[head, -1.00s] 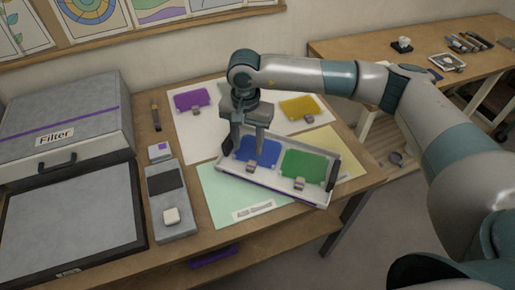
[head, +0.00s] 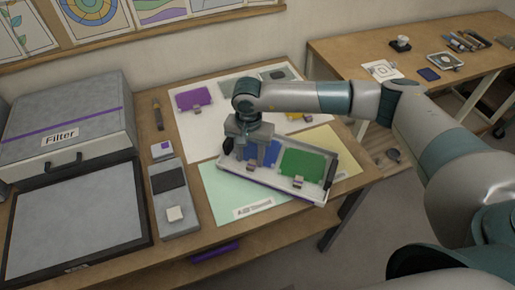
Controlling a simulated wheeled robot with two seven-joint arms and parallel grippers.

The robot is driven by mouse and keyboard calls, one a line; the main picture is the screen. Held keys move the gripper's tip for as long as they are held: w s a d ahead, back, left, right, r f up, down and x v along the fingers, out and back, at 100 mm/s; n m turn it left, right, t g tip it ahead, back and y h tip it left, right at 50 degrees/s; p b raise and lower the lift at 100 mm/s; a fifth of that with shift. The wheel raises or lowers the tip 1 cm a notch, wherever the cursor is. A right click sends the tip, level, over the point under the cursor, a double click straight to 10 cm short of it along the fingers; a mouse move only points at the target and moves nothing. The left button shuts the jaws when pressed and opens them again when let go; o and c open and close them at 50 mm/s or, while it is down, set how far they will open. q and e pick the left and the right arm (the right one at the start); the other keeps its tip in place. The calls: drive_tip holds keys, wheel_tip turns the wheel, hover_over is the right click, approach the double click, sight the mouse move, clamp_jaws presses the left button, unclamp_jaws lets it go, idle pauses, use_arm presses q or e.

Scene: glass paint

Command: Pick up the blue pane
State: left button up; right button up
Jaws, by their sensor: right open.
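The blue pane (head: 273,155) lies in the left part of a white tray (head: 243,174), partly hidden behind my right gripper. A small clip or tab (head: 253,169) shows at its front edge. A green pane (head: 303,163) lies beside it in the right part of the tray. My right gripper (head: 250,160) is open and points down over the left part of the tray, with its fingers at the blue pane. I cannot tell whether the fingers touch the pane. My left gripper is not in view.
A purple pane (head: 194,96) and a mostly hidden yellow pane (head: 294,116) lie on white sheets behind the tray. A grey device (head: 174,190), a filter box (head: 65,120) and a dark-framed panel (head: 75,215) are to the left. A second table (head: 350,48) is at right.

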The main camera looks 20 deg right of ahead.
drive_tip(key=shift+s+f+p, duration=0.1)
drive_tip(key=shift+f+p, duration=0.4)
drive_tip(key=shift+f, duration=0.95)
drive_tip(key=shift+d, duration=0.1)
clamp_jaws()
